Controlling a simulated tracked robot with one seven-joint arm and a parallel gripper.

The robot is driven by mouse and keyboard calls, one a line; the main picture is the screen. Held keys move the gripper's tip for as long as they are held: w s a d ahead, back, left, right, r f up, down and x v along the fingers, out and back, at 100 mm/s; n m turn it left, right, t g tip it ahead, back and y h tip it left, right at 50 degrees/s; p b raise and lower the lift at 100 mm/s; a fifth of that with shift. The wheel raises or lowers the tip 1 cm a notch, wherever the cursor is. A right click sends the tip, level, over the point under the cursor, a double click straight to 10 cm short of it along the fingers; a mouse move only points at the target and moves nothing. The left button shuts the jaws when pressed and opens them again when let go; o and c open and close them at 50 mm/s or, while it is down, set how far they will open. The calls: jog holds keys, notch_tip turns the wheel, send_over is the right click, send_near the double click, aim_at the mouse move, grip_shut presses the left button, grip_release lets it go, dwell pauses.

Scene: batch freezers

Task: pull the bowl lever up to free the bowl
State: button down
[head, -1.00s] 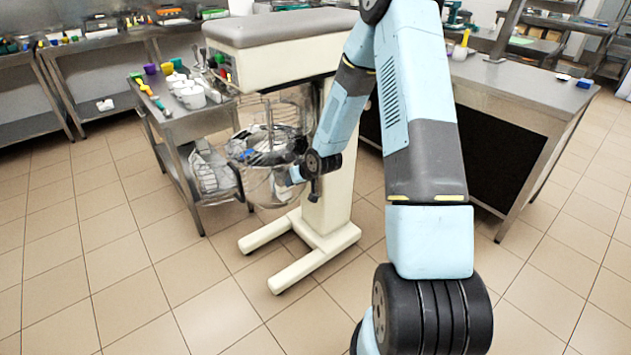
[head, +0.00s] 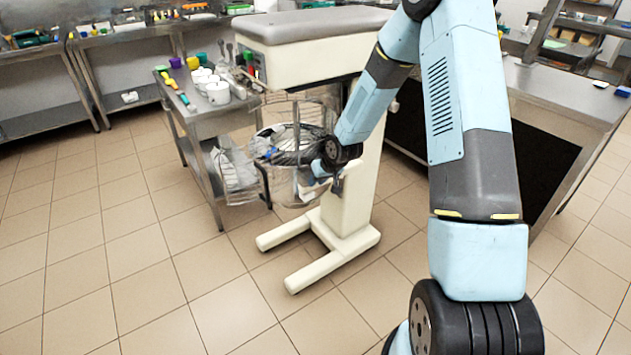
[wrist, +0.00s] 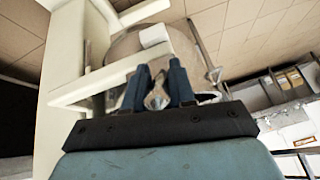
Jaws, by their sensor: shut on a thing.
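The bowl (head: 292,180) is a see-through round vessel with a wire guard above it, held at the front of a large cream mixer (head: 310,38). It also shows in the wrist view (wrist: 128,45), behind my fingers. My gripper (wrist: 160,80) points at the mixer's bowl side, and its two blue fingers are close together. A small pale metal piece, seemingly the bowl lever (wrist: 156,98), shows between the fingers, which are shut on it. In the head view my wrist hides most of the gripper and the lever, beside the bowl and the column.
A steel cart (head: 215,112) with white cups (head: 218,92) and coloured utensils stands left of the mixer. A steel table (head: 560,95) is behind my arm at right. The mixer's cream feet (head: 310,272) reach forward. The tiled floor at front left is clear.

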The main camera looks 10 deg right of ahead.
jog(key=shift+s+f, duration=0.15)
jog(key=shift+s, duration=0.15)
jog(key=c, duration=1)
grip_release()
jog(key=shift+w, duration=0.1)
jog(key=v, duration=1.3)
jog(key=shift+r, duration=0.4)
jog(key=shift+d, duration=0.1)
